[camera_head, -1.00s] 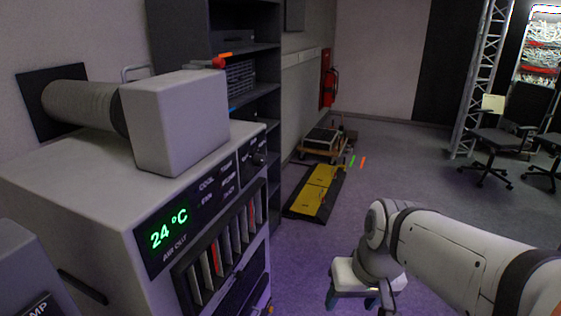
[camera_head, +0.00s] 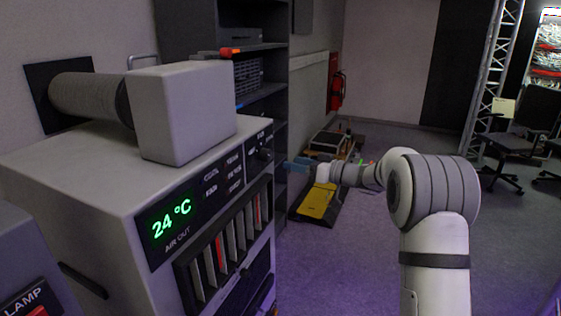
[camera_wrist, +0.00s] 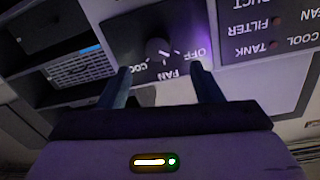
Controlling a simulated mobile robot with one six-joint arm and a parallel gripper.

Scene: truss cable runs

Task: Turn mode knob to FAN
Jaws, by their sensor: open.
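The dark round mode knob (camera_wrist: 157,50) sits on a black panel in the wrist view, where the lettering appears upside down. The labels OFF (camera_wrist: 194,53), FAN (camera_wrist: 174,73) and COOL (camera_wrist: 139,66) are spaced around it. I cannot tell clearly which label its pointer faces. In the head view the knob (camera_head: 264,154) is at the upper right of the air unit's front. My gripper (camera_wrist: 164,72) is open, its two fingers apart on either side of the knob's line and not closed on it.
The grey air unit (camera_head: 70,180) has a green 24 °C display (camera_head: 172,218) and vent slats (camera_head: 226,250). A dark shelf (camera_head: 275,60) stands behind it. A yellow-black ramp (camera_head: 318,203) lies on the floor beyond. Open floor is at the right, with chairs (camera_head: 525,140).

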